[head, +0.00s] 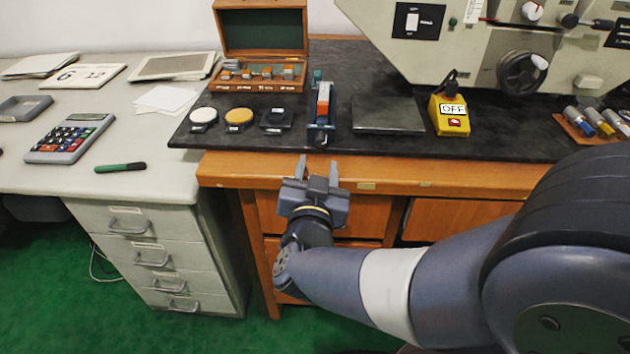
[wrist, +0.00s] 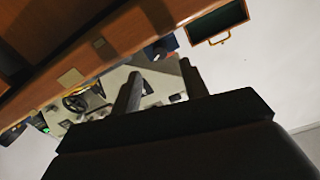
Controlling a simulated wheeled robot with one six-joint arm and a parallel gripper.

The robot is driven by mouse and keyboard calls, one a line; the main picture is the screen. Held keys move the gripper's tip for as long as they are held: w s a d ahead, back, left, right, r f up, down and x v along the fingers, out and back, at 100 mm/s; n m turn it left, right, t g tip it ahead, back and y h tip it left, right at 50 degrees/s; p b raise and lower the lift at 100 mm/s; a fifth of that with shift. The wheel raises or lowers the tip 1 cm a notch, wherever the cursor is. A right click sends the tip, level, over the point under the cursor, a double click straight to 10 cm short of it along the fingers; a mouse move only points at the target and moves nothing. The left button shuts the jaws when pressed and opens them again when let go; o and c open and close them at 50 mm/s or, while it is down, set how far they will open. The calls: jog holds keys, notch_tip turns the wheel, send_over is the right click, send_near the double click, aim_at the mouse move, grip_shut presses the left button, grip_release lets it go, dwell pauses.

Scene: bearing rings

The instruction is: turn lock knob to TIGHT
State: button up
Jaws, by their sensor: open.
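The cream machine (head: 450,62) stands at the back right of the bench. It bears a small knob with a white and red face (head: 532,11), a black knob with a lever (head: 570,19) and a black handwheel with a white handle (head: 522,72). Their labels are too small to read, so I cannot tell which is the lock knob. My gripper (head: 318,170) is open and empty before the wooden front edge, left of the machine and apart from it. In the wrist view, my gripper (wrist: 160,85) has the tilted machine and its handwheel (wrist: 75,102) beyond its fingers.
An open wooden case (head: 262,84) is behind several round pieces. A grey desk (head: 60,178) adjoins at left.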

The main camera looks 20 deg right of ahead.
jog(key=shift+p+v, duration=0.4)
jog(key=shift+v, duration=2)
